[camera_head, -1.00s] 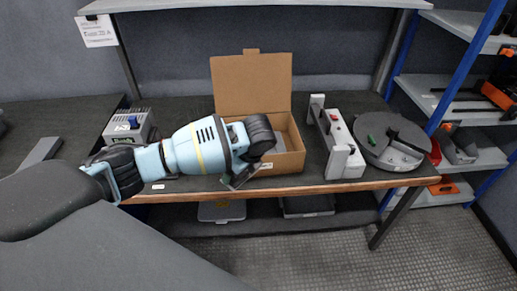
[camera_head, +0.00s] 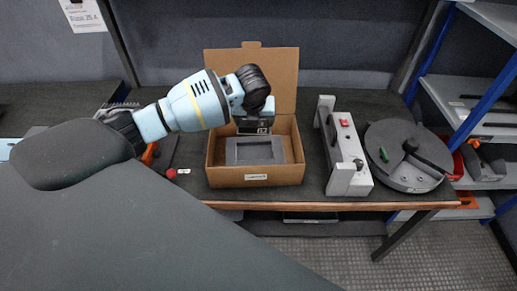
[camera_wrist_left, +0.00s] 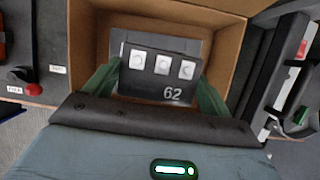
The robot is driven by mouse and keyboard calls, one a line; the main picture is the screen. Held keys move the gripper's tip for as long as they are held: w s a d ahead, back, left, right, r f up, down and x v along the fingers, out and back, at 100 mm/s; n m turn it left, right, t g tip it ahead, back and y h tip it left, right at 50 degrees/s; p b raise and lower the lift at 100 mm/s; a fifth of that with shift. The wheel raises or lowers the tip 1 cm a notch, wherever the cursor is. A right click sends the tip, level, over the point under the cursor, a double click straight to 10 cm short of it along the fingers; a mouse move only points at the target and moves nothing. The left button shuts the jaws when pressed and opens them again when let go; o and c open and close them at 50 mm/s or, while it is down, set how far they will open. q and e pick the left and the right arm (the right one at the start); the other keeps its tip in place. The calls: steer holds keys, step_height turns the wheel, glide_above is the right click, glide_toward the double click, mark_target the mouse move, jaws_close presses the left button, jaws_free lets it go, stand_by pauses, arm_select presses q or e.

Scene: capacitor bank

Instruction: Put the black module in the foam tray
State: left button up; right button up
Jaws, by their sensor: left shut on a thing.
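The black module (camera_head: 254,127) is held by my left gripper (camera_head: 254,116) over the open cardboard box. The grey foam tray (camera_head: 231,152) lies inside the box, with a rectangular recess facing up. The module is over the tray's far part in the head view; its exact height above the tray cannot be told. My right gripper is out of view.
The cardboard box (camera_head: 256,180) stands near the bench's front edge, its flap (camera_head: 251,72) raised behind. A grey fixture with a red switch (camera_head: 343,145) and a round grey device (camera_head: 405,153) stand to the right. A red button (camera_head: 171,173) sits left of the box.

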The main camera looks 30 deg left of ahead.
mark_target(254, 131)
arm_select(q)
steer(key=shift+f, duration=0.1)
steer(key=shift+s+f, duration=0.1)
steer(key=shift+f, duration=0.25)
step_height(254, 131, down, 4)
steer(key=shift+r, duration=0.15)
step_height(254, 131, down, 5)
steer(key=shift+f+b, duration=0.1)
steer(key=shift+b, duration=0.3)
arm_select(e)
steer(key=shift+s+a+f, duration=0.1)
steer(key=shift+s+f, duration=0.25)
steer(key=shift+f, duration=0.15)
arm_select(q)
steer(key=shift+f, duration=0.5)
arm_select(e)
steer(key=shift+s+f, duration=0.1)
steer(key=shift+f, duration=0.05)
